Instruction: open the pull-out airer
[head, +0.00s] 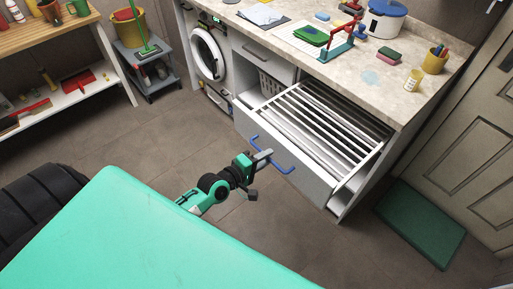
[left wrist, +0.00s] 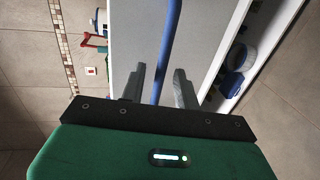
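The pull-out airer (head: 312,122) is a white drawer with a rack of white bars, standing well out from the cabinet under the counter. Its front panel (head: 285,163) carries a blue bar handle (head: 280,167). My left gripper (head: 264,163) is at the handle, in front of the panel. In the left wrist view the left gripper's fingers (left wrist: 159,87) are apart, with the blue handle (left wrist: 169,45) running between them, nearer the right-hand finger. Whether a finger touches the bar is unclear. My right gripper is not in view.
A washing machine (head: 209,55) stands left of the airer. A grey trolley (head: 148,65) with a yellow bucket is farther left. A green mat (head: 420,222) lies by the door (head: 465,140) at the right. The tiled floor before the airer is clear.

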